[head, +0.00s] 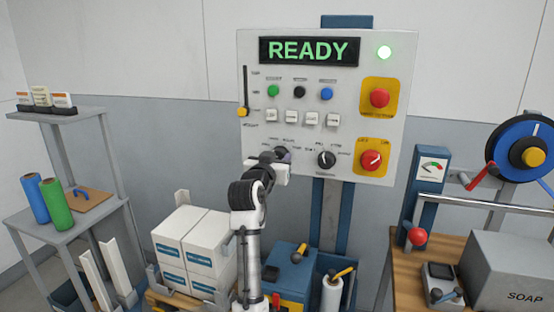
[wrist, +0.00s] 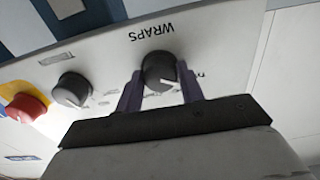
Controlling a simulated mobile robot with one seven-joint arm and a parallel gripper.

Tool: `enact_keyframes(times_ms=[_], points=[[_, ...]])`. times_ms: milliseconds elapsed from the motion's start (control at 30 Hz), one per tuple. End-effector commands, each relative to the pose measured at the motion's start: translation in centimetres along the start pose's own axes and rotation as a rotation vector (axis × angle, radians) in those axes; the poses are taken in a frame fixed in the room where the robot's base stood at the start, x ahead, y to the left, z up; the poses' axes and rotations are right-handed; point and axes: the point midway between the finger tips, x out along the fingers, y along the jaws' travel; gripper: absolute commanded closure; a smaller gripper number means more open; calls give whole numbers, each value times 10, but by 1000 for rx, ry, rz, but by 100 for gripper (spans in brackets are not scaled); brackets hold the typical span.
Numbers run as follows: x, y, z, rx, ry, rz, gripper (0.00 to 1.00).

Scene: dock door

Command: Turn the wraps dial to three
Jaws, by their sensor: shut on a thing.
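The wraps dial (wrist: 158,68) is a dark round knob with a white pointer mark, under the upside-down word WRAPS in the wrist view. Its pointer slants toward the lower right there. My gripper (wrist: 160,76) has one finger on each side of the dial and is shut on it. In the head view my gripper (head: 279,158) is at the lower left of the white control panel (head: 225,120) and mostly hides the dial. The scale numbers around the dial are partly hidden by the fingers and too blurred to read.
A second black dial (head: 326,159) is right of my gripper. A red knob (head: 370,160) on yellow and a red button (head: 379,98) are farther right.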

Motion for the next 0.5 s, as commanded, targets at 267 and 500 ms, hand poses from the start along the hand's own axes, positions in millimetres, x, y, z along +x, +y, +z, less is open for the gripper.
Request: enact_keyframes(times_ms=[267, 500], points=[[0, 0, 1, 49, 1, 0, 85], [0, 0, 3, 197, 1, -1, 85]])
